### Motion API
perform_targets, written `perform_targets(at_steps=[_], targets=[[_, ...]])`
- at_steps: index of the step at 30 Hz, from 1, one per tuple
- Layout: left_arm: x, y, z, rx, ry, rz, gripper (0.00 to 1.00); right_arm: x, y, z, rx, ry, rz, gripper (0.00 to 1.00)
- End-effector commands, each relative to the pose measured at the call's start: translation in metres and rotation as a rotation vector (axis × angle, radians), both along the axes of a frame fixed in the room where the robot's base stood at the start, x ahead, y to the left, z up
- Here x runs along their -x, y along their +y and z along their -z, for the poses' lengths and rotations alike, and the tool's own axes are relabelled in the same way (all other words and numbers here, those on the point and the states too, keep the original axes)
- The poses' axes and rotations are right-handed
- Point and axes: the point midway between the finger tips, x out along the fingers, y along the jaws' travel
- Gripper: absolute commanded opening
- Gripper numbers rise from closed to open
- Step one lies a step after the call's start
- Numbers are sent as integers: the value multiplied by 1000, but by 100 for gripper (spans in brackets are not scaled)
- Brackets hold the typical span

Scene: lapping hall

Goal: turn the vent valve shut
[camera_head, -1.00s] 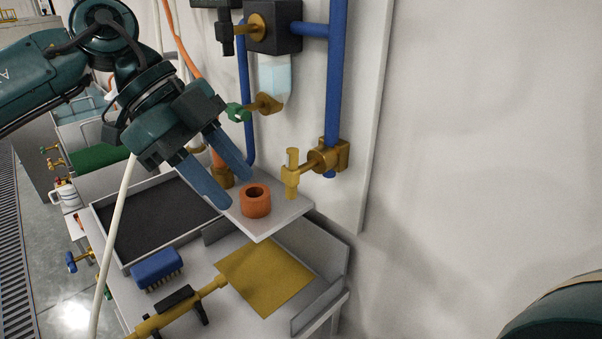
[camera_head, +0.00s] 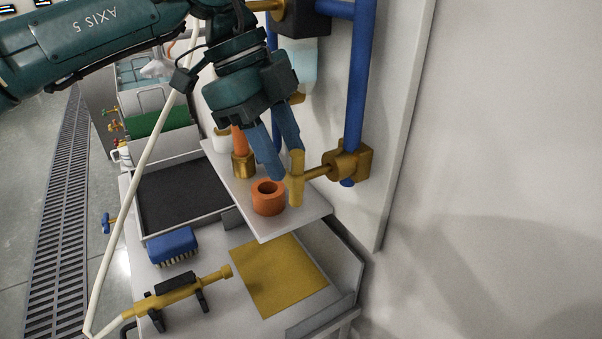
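A brass valve (camera_head: 345,162) sits at the foot of the blue pipe on the wall. Its yellow handle (camera_head: 296,180) sticks out to the left on a short stem and stands upright. I take this for the vent valve, though no label shows. My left gripper (camera_head: 286,164) points down with its two blue fingers apart. The fingertips are close to the top of the handle, just left of and behind it in the picture. I cannot tell whether they touch it. No part of my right gripper shows.
An orange ring (camera_head: 268,199) sits on the grey shelf (camera_head: 298,218) just below the handle. A brass fitting (camera_head: 243,166) stands behind it. The blue pipe (camera_head: 358,90) rises beside my gripper. A blue brush (camera_head: 172,246) and a dark tray (camera_head: 182,192) lie left. The wall at right is bare.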

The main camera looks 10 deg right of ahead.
Motion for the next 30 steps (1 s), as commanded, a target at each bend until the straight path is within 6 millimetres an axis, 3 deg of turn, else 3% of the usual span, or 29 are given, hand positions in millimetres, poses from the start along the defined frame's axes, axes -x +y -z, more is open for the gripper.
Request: perform_targets(at_steps=[9, 20, 30], targets=[[9, -15, 40, 0, 1, 1, 39, 2, 1, -1, -3, 13, 7, 36], [10, -17, 45, 2, 0, 1, 38, 6, -2, 6, 4, 29, 9, 36], [10, -17, 45, 2, 0, 1, 10, 4, -3, 3, 6, 22, 7, 36]])
